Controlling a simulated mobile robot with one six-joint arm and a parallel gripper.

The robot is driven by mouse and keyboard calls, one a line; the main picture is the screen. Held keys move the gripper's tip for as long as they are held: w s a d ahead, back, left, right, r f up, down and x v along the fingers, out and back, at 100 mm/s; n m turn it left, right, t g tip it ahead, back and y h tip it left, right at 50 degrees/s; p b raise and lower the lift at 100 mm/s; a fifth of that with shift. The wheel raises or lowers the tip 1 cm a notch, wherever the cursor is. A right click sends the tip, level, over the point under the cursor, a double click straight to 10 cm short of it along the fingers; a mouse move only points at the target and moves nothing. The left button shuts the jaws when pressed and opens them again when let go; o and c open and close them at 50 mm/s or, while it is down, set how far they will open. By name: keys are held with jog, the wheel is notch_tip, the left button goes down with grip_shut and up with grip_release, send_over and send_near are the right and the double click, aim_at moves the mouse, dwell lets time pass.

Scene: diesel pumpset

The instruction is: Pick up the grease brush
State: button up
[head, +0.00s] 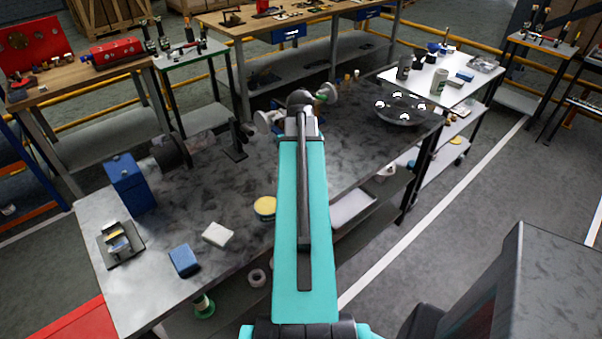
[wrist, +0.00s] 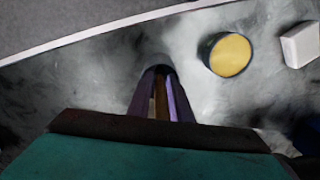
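In the wrist view, my gripper (wrist: 160,88) points down at the grey metal bench, its two dark purple fingers apart. A narrow brown strip (wrist: 161,106) shows between the fingers, with a pale gap beside it. It may be the handle of the grease brush, but it is dark and partly hidden, so I cannot be sure. No contact with the fingers is clear. In the head view, my turquoise arm hides the gripper and the bench below it, and I cannot make out a brush there.
A round yellow-topped tin (head: 265,207) stands close to the left of my arm; it also shows in the wrist view (wrist: 230,55). A white block (head: 217,233), a blue block (head: 185,260) and a blue box (head: 130,184) stand further left on the bench (head: 225,283).

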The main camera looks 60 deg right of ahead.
jog(key=shift+w+d, duration=0.1)
jog(key=shift+d, duration=0.05)
grip_shut()
jog(key=shift+r, duration=0.15)
jog(key=shift+r+p, duration=3.75)
jog(key=shift+r, duration=1.1)
